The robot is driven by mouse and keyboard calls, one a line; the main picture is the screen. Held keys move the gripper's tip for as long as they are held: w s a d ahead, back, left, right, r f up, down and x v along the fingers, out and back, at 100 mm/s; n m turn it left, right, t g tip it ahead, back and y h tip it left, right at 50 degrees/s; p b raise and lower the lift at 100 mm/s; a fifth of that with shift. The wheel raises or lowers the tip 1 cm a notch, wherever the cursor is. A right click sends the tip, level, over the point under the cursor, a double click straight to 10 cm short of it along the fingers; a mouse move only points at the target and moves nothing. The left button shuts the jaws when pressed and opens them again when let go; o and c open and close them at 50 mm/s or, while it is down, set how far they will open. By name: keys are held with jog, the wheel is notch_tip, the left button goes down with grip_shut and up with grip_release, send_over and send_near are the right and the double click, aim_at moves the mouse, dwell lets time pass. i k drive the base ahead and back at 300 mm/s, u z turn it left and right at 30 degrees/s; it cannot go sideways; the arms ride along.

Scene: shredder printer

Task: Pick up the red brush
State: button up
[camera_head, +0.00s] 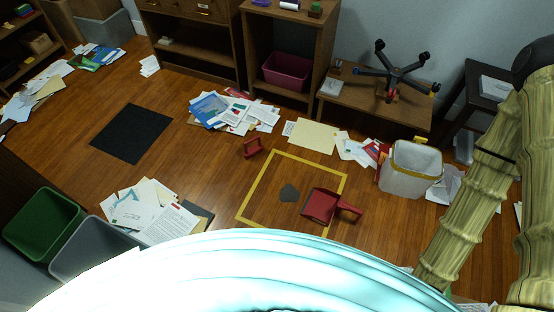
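A small red brush (252,147) lies on the wooden floor, just outside the upper left corner of a yellow square outline (258,188). A red dustpan (321,206) with its handle pointing right lies across the right side of that outline. My gripper does not show in this view, and nothing visible touches the brush.
Paper piles lie above the brush (235,112) and at lower left (150,210). A white bin (411,168) stands right of the outline. A low table (375,108) bears an upturned chair base (392,72). Open floor surrounds the brush. A black mat (131,133) lies left.

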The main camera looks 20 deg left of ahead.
aim_at(250, 152)
jog(key=u, duration=0.3)
jog(key=i, duration=0.95)
jog(key=u, duration=1.05)
jog(key=i, duration=0.6)
jog(key=u, duration=0.4)
